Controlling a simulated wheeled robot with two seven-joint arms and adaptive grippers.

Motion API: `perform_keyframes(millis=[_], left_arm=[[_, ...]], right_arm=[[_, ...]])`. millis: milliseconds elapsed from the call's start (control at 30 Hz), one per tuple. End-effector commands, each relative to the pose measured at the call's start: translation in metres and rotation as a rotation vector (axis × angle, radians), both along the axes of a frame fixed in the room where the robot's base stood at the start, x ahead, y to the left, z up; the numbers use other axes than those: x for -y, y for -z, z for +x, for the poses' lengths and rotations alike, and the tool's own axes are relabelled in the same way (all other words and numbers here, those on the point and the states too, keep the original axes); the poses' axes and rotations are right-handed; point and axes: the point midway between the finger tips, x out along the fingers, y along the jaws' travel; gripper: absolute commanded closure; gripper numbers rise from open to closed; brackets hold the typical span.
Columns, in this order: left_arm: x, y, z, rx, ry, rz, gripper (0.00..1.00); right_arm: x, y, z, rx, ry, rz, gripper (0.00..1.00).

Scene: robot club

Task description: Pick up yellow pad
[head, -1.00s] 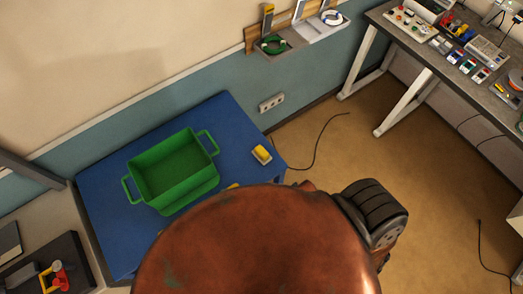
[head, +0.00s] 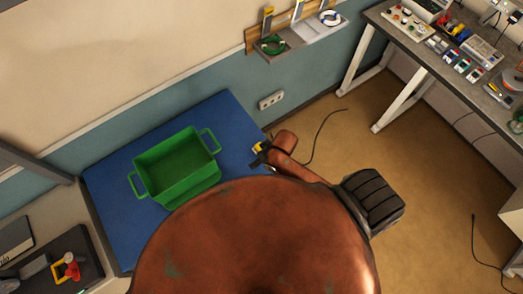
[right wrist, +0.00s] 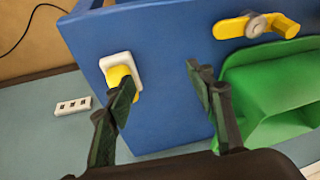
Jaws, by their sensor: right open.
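The yellow pad (head: 258,146), a small yellow piece with a white part, lies near the right edge of the blue table. In the right wrist view the yellow pad (right wrist: 119,74) is at the left finger, which overlaps its lower part. My right gripper (right wrist: 160,76) is open, with bare blue tabletop between its fingers. I cannot tell whether the finger touches the pad. In the head view my right gripper (head: 264,152) is right at the pad and partly covers it. My left gripper is not in view.
A green crate (head: 150,180) with handles stands on the blue table (head: 110,215). In the right wrist view a yellow piece with a grey knob (right wrist: 257,25) lies near the crate. A wall socket strip (head: 271,100) and a floor cable (head: 318,135) are beyond the table.

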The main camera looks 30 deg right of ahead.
Motion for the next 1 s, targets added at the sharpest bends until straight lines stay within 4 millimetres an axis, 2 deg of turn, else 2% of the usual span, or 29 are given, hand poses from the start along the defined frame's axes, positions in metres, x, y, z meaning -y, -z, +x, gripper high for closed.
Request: perform_keyframes(millis=[33, 133, 233, 433, 600, 733, 1000], left_arm=[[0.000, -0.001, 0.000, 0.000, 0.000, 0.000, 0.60], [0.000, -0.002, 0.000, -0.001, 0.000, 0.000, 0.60], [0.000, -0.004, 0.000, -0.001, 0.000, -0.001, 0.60], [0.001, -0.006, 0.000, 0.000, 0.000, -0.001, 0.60], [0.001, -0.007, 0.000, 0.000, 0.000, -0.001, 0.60], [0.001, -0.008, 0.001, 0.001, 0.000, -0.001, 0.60], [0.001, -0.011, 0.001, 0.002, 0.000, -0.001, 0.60]], right_arm=[[-0.007, -0.003, 0.010, -0.008, -0.027, -0.001, 0.51], [-0.020, -0.004, 0.023, -0.047, -0.064, 0.000, 0.51], [-0.022, -0.005, 0.036, -0.109, -0.085, -0.027, 0.51], [0.016, -0.008, 0.054, -0.243, -0.023, -0.129, 0.51], [0.045, -0.014, 0.061, -0.302, 0.049, -0.184, 0.51], [0.053, -0.009, 0.062, -0.318, 0.071, -0.195, 0.51], [0.051, 0.019, 0.063, -0.318, 0.070, -0.195, 0.51]])
